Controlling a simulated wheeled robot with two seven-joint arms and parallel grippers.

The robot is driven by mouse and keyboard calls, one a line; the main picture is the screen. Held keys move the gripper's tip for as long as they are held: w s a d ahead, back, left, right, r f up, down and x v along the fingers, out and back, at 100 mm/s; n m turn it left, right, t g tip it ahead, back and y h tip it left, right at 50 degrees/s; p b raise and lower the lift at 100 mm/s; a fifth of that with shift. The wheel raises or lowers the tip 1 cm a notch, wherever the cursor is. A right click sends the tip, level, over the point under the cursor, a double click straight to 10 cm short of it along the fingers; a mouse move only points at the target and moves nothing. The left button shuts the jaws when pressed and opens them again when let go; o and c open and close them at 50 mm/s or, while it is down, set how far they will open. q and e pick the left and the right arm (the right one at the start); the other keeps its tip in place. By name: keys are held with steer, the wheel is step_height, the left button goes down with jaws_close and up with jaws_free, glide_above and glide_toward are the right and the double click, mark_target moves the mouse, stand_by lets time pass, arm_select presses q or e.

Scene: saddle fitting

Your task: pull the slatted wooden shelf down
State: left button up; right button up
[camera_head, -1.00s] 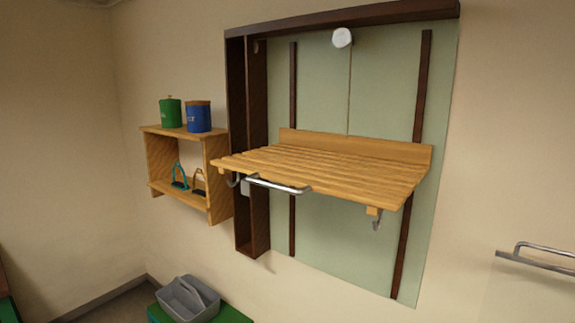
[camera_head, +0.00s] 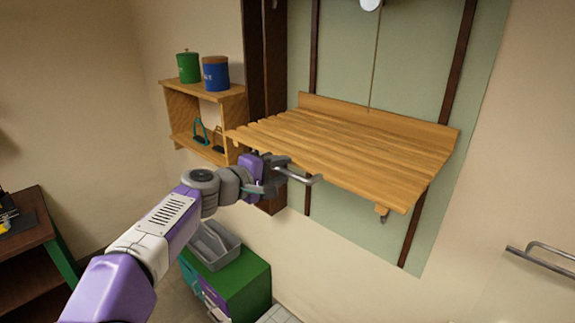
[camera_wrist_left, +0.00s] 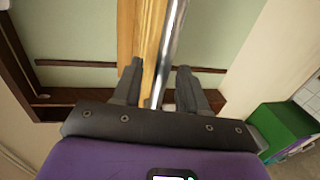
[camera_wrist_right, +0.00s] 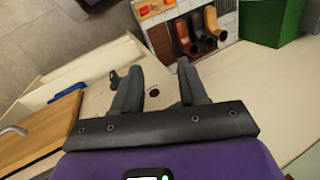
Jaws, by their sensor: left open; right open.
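The slatted wooden shelf (camera_head: 350,140) stands out level from a pale green wall panel, with a wooden back board along its rear edge. A metal bar handle (camera_head: 312,180) hangs under its front left edge. My left gripper (camera_head: 280,178) is open at this handle. In the left wrist view the bar (camera_wrist_left: 168,60) runs between the two open fingers (camera_wrist_left: 160,80), with the shelf's wooden edge (camera_wrist_left: 143,40) beside it. I cannot tell whether the fingers touch the bar. My right gripper (camera_wrist_right: 157,80) shows only in its own wrist view, open and empty.
A small wall shelf (camera_head: 205,88) with a green canister (camera_head: 188,67) and a blue canister (camera_head: 215,73) hangs left of the slatted shelf. A grey caddy (camera_head: 212,245) stands on a green cabinet (camera_head: 245,280) below. A metal rail (camera_head: 545,257) is at the right.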

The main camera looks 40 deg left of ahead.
arm_select(q)
steer(key=shift+x, duration=1.55)
steer(key=shift+s, duration=0.1)
steer(key=shift+f, duration=0.1)
jaws_close()
